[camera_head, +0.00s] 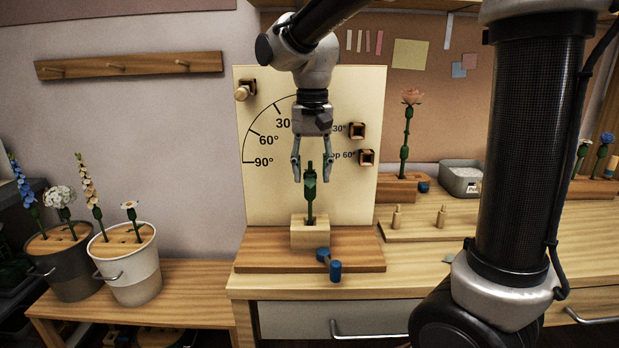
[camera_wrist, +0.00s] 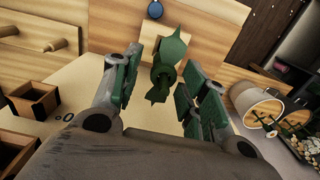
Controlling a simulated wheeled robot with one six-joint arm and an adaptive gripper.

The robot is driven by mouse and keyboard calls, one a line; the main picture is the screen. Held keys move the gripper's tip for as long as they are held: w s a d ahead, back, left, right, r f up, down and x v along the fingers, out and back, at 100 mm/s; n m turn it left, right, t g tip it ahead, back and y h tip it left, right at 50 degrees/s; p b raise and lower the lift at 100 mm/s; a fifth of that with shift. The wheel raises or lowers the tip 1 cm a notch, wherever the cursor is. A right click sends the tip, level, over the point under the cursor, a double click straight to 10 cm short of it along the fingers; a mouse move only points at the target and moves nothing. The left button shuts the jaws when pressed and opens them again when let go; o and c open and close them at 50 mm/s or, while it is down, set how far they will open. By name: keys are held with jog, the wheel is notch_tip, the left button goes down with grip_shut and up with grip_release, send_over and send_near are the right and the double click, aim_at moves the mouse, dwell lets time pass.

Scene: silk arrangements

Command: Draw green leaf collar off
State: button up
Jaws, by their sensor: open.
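The green leaf collar (camera_head: 310,184) sits on an upright green stem (camera_head: 310,210) that stands in a light wooden block (camera_head: 310,234). My gripper (camera_head: 312,177) is above the block, pointing down, with its two fingers apart on either side of the collar. No contact between fingers and collar is clear. In the wrist view the leaf collar (camera_wrist: 162,75) shows between the open fingers of my gripper (camera_wrist: 158,92), its leaf tips pointing outward. The lower stem is mostly hidden in the wrist view.
A board with angle marks (camera_head: 260,190) stands behind the block. A blue-handled clamp (camera_head: 330,264) is at the base's front. A peg rail (camera_head: 428,222) and a rose-like flower (camera_head: 410,97) in a wooden holder stand to the right. Flower buckets (camera_head: 132,284) stand at left.

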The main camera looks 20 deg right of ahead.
grip_shut()
jog(key=shift+r, duration=1.1)
dwell(0.4)
jog(key=shift+r, duration=1.95)
jog(key=shift+r, duration=0.1)
jog(key=shift+r, duration=0.9)
